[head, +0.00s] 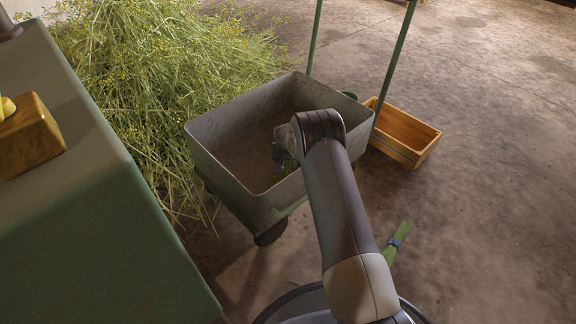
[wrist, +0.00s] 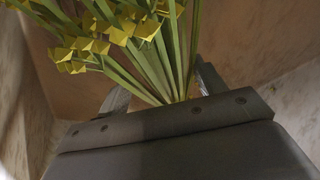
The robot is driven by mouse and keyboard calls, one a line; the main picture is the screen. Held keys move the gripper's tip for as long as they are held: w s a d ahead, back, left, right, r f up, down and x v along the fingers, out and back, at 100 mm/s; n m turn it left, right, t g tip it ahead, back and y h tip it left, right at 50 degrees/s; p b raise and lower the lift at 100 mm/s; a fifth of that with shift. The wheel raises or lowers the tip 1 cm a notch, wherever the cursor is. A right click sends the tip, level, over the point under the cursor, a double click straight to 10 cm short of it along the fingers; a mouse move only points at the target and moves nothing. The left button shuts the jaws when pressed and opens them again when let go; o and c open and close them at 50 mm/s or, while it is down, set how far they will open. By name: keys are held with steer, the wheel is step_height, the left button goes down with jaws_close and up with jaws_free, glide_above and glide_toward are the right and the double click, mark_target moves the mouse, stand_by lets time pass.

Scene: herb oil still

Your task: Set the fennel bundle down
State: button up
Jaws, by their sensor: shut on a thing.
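The fennel bundle (wrist: 165,45), green stalks with yellow flower heads, stands between the fingers of my gripper (wrist: 160,92) in the wrist view. My gripper is shut on it. In the head view my gripper (head: 284,143) is over or inside the open grey bin of a cart (head: 228,172), mostly hidden by my arm. A little green of the bundle (head: 288,166) shows below it. I cannot tell whether the bundle touches the bin floor.
A large heap of cut fennel (head: 160,75) lies behind and left of the cart. A wooden crate (head: 405,135) stands right of it. A green stalk bunch with a blue band (head: 397,243) shows beside my arm.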

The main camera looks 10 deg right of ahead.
steer(key=shift+f, duration=0.6)
steer(key=shift+f, duration=0.1)
steer(key=o, duration=1.2)
steer(key=shift+o, duration=0.2)
steer(key=p+v, duration=0.4)
steer(key=v, duration=0.8)
steer(key=shift+p, duration=0.4)
